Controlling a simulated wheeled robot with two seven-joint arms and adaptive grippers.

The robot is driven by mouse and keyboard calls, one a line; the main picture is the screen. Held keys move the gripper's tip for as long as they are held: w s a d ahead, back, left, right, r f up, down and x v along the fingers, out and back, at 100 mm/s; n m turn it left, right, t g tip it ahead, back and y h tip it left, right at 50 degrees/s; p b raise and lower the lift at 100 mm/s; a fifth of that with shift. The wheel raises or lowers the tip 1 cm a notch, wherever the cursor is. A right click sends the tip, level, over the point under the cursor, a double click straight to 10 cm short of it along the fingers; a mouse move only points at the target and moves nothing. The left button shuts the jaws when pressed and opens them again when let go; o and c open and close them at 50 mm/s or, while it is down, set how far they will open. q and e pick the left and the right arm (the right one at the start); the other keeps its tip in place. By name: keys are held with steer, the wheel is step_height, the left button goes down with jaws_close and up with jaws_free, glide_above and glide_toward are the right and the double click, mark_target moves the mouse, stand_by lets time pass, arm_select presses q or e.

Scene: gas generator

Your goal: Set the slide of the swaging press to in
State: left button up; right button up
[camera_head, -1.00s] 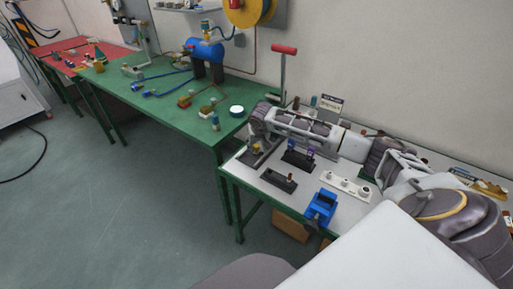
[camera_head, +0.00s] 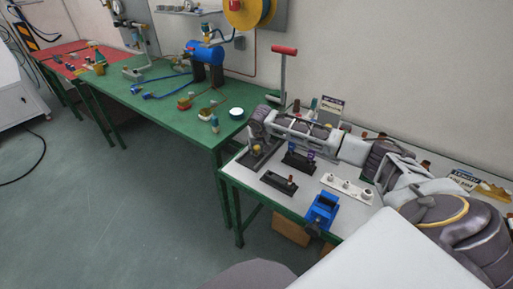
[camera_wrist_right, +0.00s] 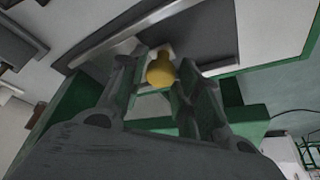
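The swaging press appears to be the dark grey base (camera_head: 250,162) with a yellow knob (camera_head: 257,149) on the left part of the white-topped bench. I take the knob to be on its slide. My right gripper (camera_head: 257,142) reaches in from the right, low over the base at the knob. In the right wrist view the yellow knob (camera_wrist_right: 160,72) stands between the two spread fingers (camera_wrist_right: 162,78), with a small gap at the left finger. Behind it lies the dark plate with a pale rail (camera_wrist_right: 110,38). The gripper and arm hide part of the press. My left gripper is not in view.
Close by stand a dark holder with purple parts (camera_head: 299,163), a dark tray (camera_head: 274,182), a white block with several posts (camera_head: 348,187) and a blue vise (camera_head: 321,211). A red-handled lever (camera_head: 284,50) rises behind my arm. The green bench (camera_head: 180,118) adjoins on the left.

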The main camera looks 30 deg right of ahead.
jaws_close()
steer(key=shift+d, duration=0.15)
steer(key=shift+w+d+r+p, duration=0.1)
steer(key=shift+w+d+p, duration=0.15)
steer(key=shift+d+p, duration=0.15)
steer(key=shift+w+d+p, duration=0.25)
steer(key=shift+d+p, duration=0.15)
steer(key=shift+d, duration=0.3)
steer(key=shift+w+d, duration=0.1)
steer(key=shift+d, duration=0.25)
steer(key=shift+o, duration=0.6)
jaws_free()
steer(key=shift+o, duration=1.1)
steer(key=shift+w+d, duration=0.1)
steer(key=shift+o, duration=0.8)
steer(key=shift+v, duration=0.85)
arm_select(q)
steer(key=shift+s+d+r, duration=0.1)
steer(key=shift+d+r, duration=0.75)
arm_select(e)
steer(key=v, duration=1)
